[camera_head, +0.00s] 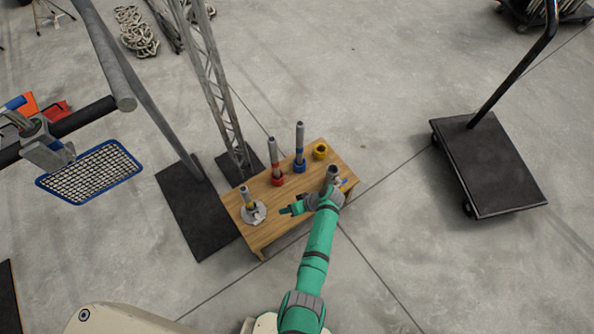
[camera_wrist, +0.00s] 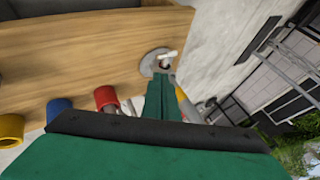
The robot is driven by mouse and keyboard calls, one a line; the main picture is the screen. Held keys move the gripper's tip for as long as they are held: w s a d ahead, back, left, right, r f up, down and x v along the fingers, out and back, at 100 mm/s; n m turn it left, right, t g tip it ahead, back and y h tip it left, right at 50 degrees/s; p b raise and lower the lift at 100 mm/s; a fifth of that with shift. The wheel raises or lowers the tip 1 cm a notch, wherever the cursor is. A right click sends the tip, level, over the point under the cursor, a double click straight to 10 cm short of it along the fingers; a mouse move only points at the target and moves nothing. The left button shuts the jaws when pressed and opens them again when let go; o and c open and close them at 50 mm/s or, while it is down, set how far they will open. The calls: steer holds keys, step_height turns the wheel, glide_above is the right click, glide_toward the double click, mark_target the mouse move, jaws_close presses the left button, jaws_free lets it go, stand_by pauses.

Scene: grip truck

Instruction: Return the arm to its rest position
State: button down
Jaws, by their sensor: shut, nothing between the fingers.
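My green arm reaches over the front edge of a wooden table (camera_head: 262,232). My gripper (camera_head: 288,210) points left, low over the table's front part, shut and empty. In the wrist view the closed fingers (camera_wrist: 163,98) point toward a round metal base (camera_wrist: 158,62). My wrist covers part of the table's right front.
A red holder (camera_head: 277,180) and a blue holder (camera_head: 299,166) carry upright grey rods behind my gripper. A yellow ring (camera_head: 320,151) sits at the back right. A truss tower (camera_head: 215,80) rises behind the table. A black cart (camera_head: 492,168) stands right, with clear floor between.

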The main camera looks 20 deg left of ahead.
steer(key=s+d+f+m+t+h, duration=0.3)
steer(key=s+d+f, duration=0.2)
steer(key=s+d, duration=0.15)
steer(key=s+d+r+m+t+h, duration=0.25)
steer(key=s+d+r+t, duration=0.3)
steer(key=s, duration=0.35)
steer(key=s+d+r+m+t, duration=0.1)
steer(key=s+r, duration=0.3)
steer(key=r, duration=0.8)
steer(key=s+d+r+m+t+h, duration=0.1)
steer(key=s+r+t, duration=0.3)
steer(key=r, duration=0.8)
steer(key=s+d+r+m+t+h, duration=0.1)
steer(key=s+r+t, duration=0.2)
steer(key=r, duration=0.9)
steer(key=shift+s+d+r, duration=0.25)
steer(key=shift+s+d, duration=0.05)
steer(key=shift+s, duration=0.1)
